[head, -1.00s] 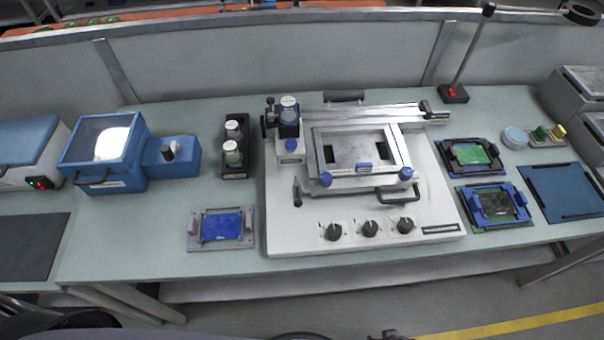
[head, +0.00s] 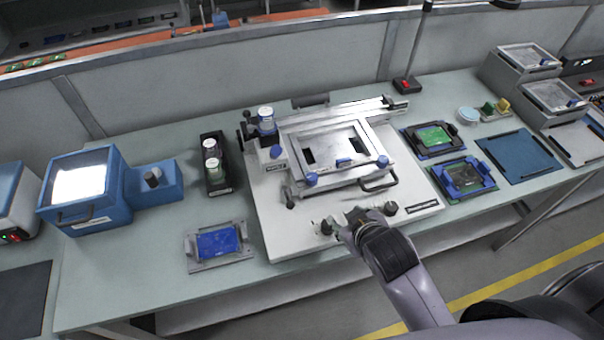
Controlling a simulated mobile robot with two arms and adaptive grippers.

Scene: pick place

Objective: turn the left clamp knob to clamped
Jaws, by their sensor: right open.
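The white printer machine (head: 272,238) stands mid-bench with a metal frame (head: 285,133) on top. A blue knob, which looks like the left clamp knob (head: 312,179), sits at the frame's front left corner. A matching blue knob (head: 382,161) is at its front right corner. Whether the left knob is clamped cannot be told. My right gripper (head: 350,220) is open and empty over the machine's front panel, below and right of the left blue knob and apart from it. It hides the middle black dial. My left gripper is not in view.
A frame handle (head: 379,183) sticks out nearby. A blue board in a grey holder (head: 218,243) lies left, and green boards in holders (head: 462,177) lie right. The bench between holder and blue box is clear.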

